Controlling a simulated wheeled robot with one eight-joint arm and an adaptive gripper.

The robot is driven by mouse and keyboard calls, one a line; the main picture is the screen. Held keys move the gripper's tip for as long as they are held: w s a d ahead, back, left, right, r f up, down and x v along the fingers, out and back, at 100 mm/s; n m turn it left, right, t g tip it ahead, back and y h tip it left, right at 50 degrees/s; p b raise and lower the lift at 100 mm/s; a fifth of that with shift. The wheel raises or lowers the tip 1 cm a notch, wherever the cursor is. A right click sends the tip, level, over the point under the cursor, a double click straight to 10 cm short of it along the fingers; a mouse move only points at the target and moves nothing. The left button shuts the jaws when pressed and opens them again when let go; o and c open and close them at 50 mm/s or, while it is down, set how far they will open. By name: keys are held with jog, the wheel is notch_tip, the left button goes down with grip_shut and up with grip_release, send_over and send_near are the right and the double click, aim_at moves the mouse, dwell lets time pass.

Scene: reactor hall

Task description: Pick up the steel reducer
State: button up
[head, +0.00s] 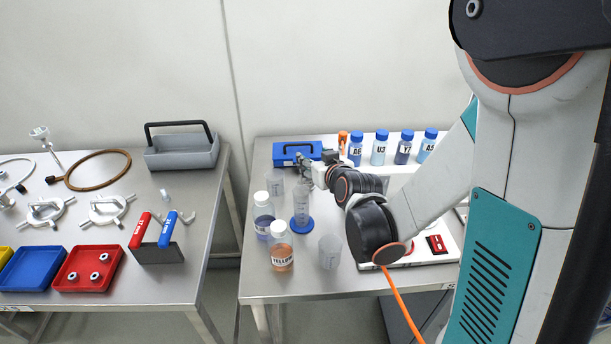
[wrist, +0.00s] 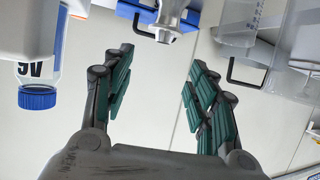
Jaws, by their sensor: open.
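In the wrist view, which looks upside down, a shiny steel piece that looks like the steel reducer (wrist: 169,17) shows at the top edge, with a flanged end. It is in front of a blue box and partly cut off by the frame. My gripper (wrist: 160,58) is open, its two green-padded fingers apart with nothing between them. The reducer lies beyond the fingertips, roughly in line with the gap. In the head view my gripper (head: 313,161) is over the right table near the blue box; I cannot make out the reducer clearly there.
The blue box (head: 292,154) stands at the right table's back. Blue-capped bottles (head: 379,150) stand right of my gripper. A measuring cylinder (head: 301,203), beakers and white-capped bottles (head: 279,250) crowd the near side. A grey carrier (head: 183,152) stands on the left table.

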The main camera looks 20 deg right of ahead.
notch_tip(320, 180, down, 5)
jog(key=shift+b, duration=0.85)
jog(key=shift+w, duration=0.75)
jog(key=b+x, duration=0.1)
jog(key=x, duration=0.5)
jog(key=shift+b, duration=0.35)
jog(key=c, duration=1.2)
